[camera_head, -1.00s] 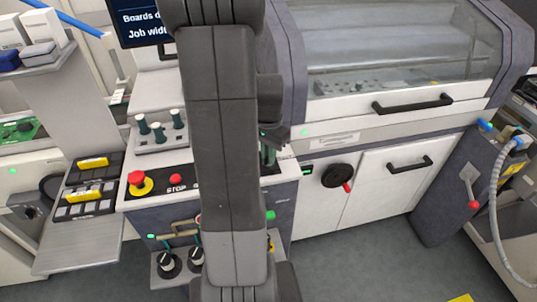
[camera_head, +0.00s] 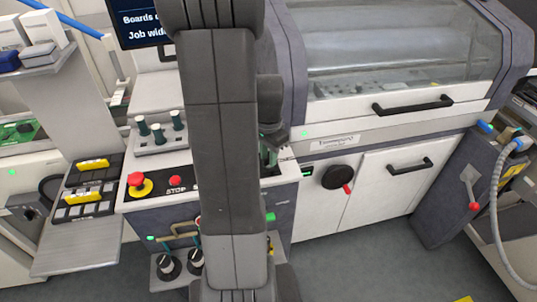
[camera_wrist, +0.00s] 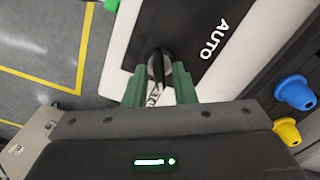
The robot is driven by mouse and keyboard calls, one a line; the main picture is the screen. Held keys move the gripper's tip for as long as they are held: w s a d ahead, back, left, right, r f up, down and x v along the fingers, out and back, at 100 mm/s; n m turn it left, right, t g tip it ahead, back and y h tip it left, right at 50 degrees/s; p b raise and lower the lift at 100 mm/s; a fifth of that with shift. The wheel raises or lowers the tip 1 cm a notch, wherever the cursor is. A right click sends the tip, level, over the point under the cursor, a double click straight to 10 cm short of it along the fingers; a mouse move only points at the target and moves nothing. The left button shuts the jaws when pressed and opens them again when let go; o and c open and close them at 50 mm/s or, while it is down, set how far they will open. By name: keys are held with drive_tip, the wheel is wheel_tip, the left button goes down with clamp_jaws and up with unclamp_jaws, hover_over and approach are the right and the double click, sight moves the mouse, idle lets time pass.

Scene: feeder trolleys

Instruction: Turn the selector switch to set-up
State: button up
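The selector switch (camera_wrist: 157,66) shows in the wrist view as a dark knob with a narrow grip, at the edge of a black label plate (camera_wrist: 185,35) with the word AUTO beside it. Other lettering near the knob is partly covered and not readable. My gripper (camera_wrist: 157,84) has green fingers, one on each side of the knob's grip, with a narrow gap seeming to remain around it. In the head view my gripper (camera_head: 270,148) is over the right part of the machine's front control panel, mostly behind my arm, and the switch is hidden there.
A red emergency stop (camera_head: 137,182) on yellow and a red STOP button (camera_head: 175,181) sit left of my arm. Blue (camera_wrist: 295,92) and yellow (camera_wrist: 287,131) round parts are close on the right in the wrist view. A black rotary handle (camera_head: 338,177) is to the right.

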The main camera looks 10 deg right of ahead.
sight(268, 157)
drive_tip(key=shift+o, duration=0.4)
wheel_tip(268, 157, up, 14)
idle(0.4)
drive_tip(key=shift+f, duration=0.2)
wheel_tip(268, 157, down, 14)
drive_tip(key=shift+r, duration=0.15)
idle(0.4)
